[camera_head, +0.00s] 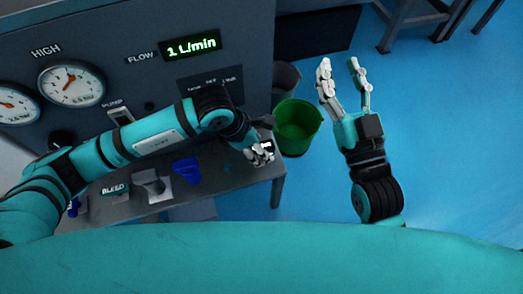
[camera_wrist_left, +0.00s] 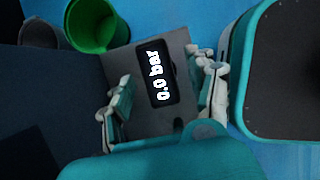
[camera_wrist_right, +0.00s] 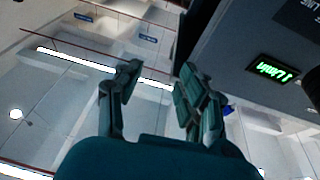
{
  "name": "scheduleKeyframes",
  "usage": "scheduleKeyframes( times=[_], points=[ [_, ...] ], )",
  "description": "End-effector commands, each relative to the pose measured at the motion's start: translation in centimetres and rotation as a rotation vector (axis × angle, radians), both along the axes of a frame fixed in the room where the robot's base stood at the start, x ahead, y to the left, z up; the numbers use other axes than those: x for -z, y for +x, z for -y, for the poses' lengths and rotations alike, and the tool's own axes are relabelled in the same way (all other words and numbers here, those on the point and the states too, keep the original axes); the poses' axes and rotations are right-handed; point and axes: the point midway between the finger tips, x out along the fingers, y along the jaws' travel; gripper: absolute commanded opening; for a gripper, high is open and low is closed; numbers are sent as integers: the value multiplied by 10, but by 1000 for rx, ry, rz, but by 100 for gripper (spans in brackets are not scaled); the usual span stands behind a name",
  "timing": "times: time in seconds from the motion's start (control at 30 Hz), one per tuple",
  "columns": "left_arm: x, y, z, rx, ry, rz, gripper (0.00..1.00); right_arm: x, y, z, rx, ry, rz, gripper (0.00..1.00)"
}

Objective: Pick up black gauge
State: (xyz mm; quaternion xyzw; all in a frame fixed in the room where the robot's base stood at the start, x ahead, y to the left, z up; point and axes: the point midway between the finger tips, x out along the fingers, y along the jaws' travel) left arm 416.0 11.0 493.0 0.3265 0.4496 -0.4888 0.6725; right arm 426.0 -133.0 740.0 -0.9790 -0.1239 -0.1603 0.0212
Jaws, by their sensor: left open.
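The black gauge (camera_wrist_left: 157,80) shows a lit "0.0 bar" display in the left wrist view. It lies on the right end of the grey bench (camera_wrist_left: 125,65). My left gripper (camera_wrist_left: 162,95) is open, with its fingers on either side of the gauge and a visible gap to it on the left side. In the head view my left gripper (camera_head: 261,153) is over the bench's right end and largely covers the gauge. My right gripper (camera_head: 340,68) is open and empty, raised over the blue floor right of the bench; its fingers (camera_wrist_right: 155,95) also show in the right wrist view.
A green bin (camera_head: 297,127) and a grey bin (camera_head: 286,77) stand right of the bench. The panel with dials (camera_head: 72,84) and a "1 L/min" display (camera_head: 191,46) rises behind. A blue part (camera_head: 187,170) and a grey holder (camera_head: 153,186) are on the bench.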

Motion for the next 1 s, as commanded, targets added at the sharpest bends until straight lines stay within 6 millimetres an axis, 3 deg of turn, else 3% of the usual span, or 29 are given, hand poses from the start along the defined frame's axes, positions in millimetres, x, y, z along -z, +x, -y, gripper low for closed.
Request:
scheduleKeyframes(
  times=[0.2,0.5,0.93,1.0],
  points=[
    [20,3,8,0,-1,0,58,-26,-11,-1,-10,46,165,40],
    [22,3,8,0,0,0,58,-31,-14,-1,-12,53,190,40],
    [21,3,8,0,0,0,1,-30,-14,-1,-12,53,188,40],
    [21,3,8,0,-1,1,0,-30,-14,-1,-12,53,188,40]
  ],
)
